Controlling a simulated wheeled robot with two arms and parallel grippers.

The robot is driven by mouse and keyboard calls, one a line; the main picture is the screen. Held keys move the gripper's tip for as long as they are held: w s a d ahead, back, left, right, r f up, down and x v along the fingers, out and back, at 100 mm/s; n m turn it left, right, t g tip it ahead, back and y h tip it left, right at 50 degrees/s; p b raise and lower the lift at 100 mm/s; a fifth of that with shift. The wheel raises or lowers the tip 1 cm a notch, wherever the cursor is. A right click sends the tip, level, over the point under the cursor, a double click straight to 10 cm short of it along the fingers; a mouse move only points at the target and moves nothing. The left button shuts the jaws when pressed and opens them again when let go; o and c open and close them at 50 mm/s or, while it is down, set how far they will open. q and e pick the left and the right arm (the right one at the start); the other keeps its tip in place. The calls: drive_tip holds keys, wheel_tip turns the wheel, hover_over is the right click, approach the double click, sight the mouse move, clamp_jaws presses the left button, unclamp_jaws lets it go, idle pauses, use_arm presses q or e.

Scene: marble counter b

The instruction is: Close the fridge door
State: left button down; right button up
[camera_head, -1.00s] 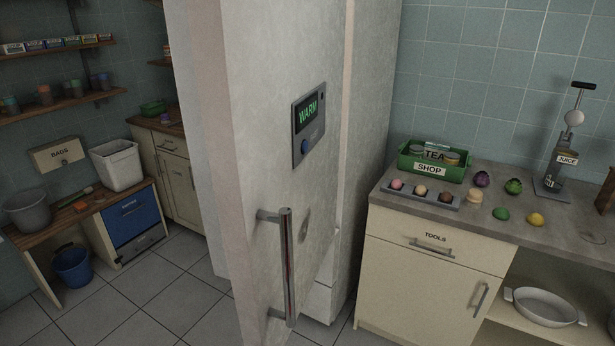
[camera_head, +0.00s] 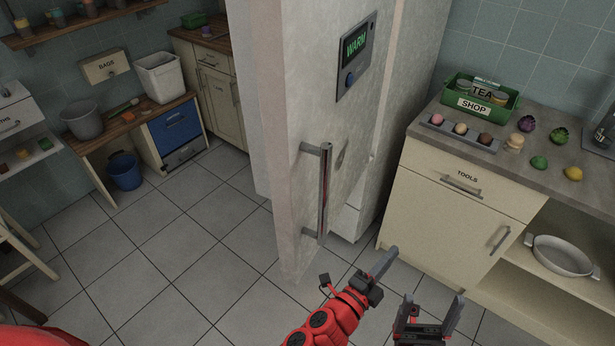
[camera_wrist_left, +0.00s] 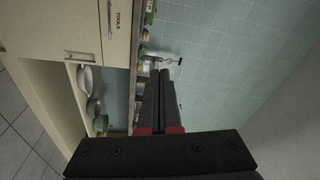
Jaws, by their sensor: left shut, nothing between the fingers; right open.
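The fridge door (camera_head: 300,100) is a tall pale panel standing ajar. Its vertical metal handle (camera_head: 325,195) faces me, and a grey display reading WARM (camera_head: 355,57) is above it. The fridge body (camera_head: 408,90) stands behind it on the right, with a white interior part (camera_head: 348,220) showing low down. My left gripper (camera_head: 391,254), on the red arm, is shut and empty, below and right of the handle, apart from the door. Its closed fingers also show in the left wrist view (camera_wrist_left: 158,78). My right gripper (camera_head: 433,304) is open and empty, to the right of the left one.
A cream cabinet labelled TOOLS (camera_head: 455,210) stands right of the fridge, carrying a green tea box (camera_head: 500,108) and a tray of small balls (camera_head: 435,128). A white dish (camera_head: 560,258) sits on its lower shelf. Tiled floor (camera_head: 190,250) is clear left of the door.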

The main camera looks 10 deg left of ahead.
use_arm(q)
drive_tip(key=a+r+n+t+y+p, duration=0.2)
drive_tip(key=a+r+t+y+p, duration=0.25)
drive_tip(key=r+y, duration=0.65)
drive_tip(key=n+g+y+p, duration=0.1)
drive_tip(key=n+g+y, duration=0.3)
drive_tip(key=n+y, duration=0.35)
approach(301, 176)
drive_tip(key=shift+t, duration=0.25)
drive_tip(key=p+x, duration=0.3)
drive_tip(key=x, duration=0.1)
drive_tip(key=shift+w+a+p, duration=0.15)
drive_tip(key=shift+a+p, duration=0.05)
drive_tip(key=shift+p, duration=0.15)
drive_tip(key=shift+w+a+f, duration=0.1)
drive_tip(key=shift+w+a, duration=0.1)
drive_tip(key=shift+w, duration=0.4)
